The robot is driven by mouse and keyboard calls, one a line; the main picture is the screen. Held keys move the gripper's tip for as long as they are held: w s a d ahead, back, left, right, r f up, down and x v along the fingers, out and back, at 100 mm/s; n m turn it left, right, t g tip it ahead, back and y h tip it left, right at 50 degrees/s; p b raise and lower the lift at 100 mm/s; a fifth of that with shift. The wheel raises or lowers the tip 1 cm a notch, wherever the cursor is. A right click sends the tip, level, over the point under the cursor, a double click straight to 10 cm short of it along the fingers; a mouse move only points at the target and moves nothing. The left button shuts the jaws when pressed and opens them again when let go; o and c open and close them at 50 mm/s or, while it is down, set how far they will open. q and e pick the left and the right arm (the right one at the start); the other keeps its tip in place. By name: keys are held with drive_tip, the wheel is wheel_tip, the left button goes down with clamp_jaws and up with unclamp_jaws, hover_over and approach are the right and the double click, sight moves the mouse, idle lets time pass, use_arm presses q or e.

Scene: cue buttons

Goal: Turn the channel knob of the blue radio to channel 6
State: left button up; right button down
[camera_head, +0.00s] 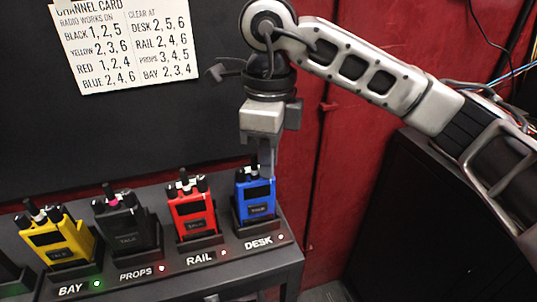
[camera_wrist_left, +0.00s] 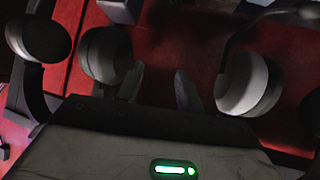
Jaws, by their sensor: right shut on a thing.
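The blue radio (camera_head: 256,200) stands upright in the right-hand cradle, labelled DESK, in the head view. My right gripper (camera_head: 266,168) comes down from above onto the top of this radio and is shut on its channel knob. The fingers hide the knob, so its setting cannot be read. My left gripper (camera_wrist_left: 159,85) shows only in the left wrist view, with its two fingers apart and nothing between them.
Red (camera_head: 192,213), black (camera_head: 128,228) and yellow (camera_head: 58,242) radios stand in cradles to the left. A channel card (camera_head: 127,40) hangs on the wall behind and lists blue as 2, 4, 6.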

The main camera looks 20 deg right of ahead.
drive_tip(key=c, duration=1.4)
unclamp_jaws()
wheel_tip(320, 180, up, 16)
drive_tip(key=p, duration=0.1)
drive_tip(key=shift+w+p, duration=0.15)
drive_tip(key=shift+p, duration=0.2)
